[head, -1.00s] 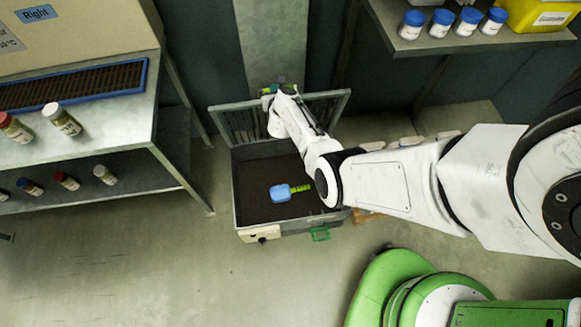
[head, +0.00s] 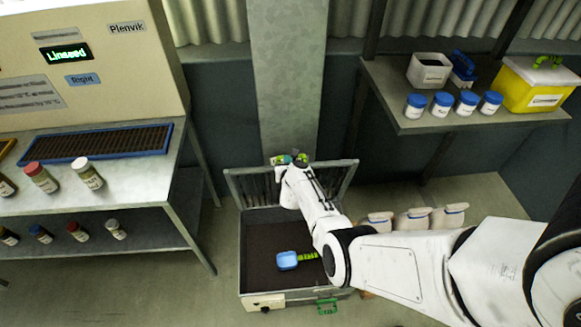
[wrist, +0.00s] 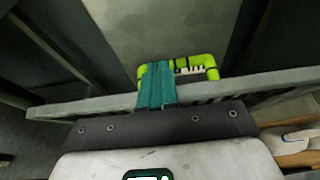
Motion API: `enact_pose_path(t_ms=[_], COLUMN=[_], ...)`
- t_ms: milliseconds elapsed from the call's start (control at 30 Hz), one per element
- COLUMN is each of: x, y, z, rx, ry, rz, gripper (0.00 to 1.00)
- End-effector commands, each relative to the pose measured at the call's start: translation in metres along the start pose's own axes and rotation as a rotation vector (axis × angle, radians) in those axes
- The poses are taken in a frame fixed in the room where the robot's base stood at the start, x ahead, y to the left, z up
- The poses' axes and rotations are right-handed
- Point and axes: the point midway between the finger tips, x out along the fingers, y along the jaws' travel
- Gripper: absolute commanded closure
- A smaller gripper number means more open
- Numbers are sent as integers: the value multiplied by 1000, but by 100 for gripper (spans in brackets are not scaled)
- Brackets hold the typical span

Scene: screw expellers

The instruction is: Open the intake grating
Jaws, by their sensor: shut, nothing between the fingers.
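The intake grating (head: 256,190) is a grey barred frame that stands raised at the back edge of the intake bin (head: 246,260). The bin is open from above and holds dark material. A bright green handle (wrist: 211,66) is on the grating's top edge in the wrist view. My gripper (head: 290,159) is at that top edge in the head view. In the wrist view its teal fingers (wrist: 157,84) are shut, beside and partly over the handle's left part. I cannot tell whether they touch it. My arm hides the grating's middle.
A blue scoop (head: 288,261) with a green handle lies on the material. A green latch (head: 327,306) is on the bin's front. A metal bench (head: 95,190) with jars is at left, a wall shelf (head: 420,125) at right.

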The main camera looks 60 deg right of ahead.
Motion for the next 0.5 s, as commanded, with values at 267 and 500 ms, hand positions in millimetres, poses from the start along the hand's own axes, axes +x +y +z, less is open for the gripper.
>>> enact_pose_path(t_ms=[267, 500], x=[-14, -31], y=[-1, -1], z=[19, 38], rx=[-2, -2], ry=[0, 0], rz=[1, 1], gripper=[100, 100])
